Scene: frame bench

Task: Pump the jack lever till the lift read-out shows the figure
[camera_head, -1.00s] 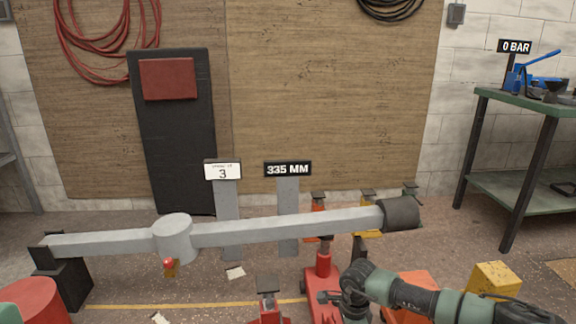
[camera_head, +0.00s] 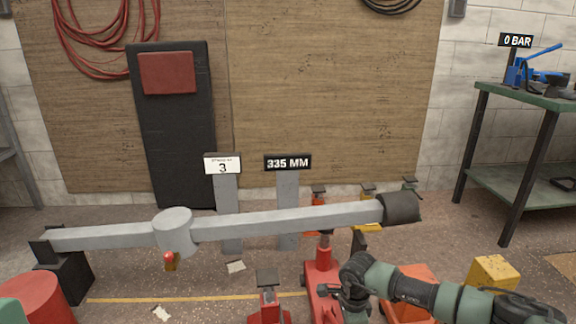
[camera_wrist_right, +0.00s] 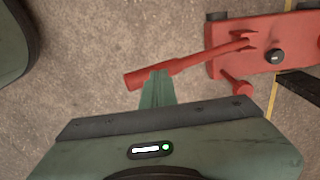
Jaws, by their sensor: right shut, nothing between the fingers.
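The red jack (camera_head: 320,268) stands on the floor under the right part of a grey axle beam (camera_head: 285,222). Its red lever (camera_wrist_right: 190,65) runs out from the jack body (camera_wrist_right: 280,45) in the right wrist view. My right gripper (camera_wrist_right: 158,74) is shut and empty. Its fingertips overlap the lever near its free end in that view; I cannot tell whether they touch it. The lift read-out (camera_head: 287,163) shows 335 MM. A white sign beside it (camera_head: 222,164) shows 3; its small top line is unreadable. My left gripper is not in view.
A red stand (camera_head: 267,305) is left of the jack. An orange block (camera_head: 415,285) and a yellow block (camera_head: 493,270) are to its right. A green bench (camera_head: 525,97) holds a blue tool (camera_head: 540,70) and a 0 BAR sign (camera_head: 515,40).

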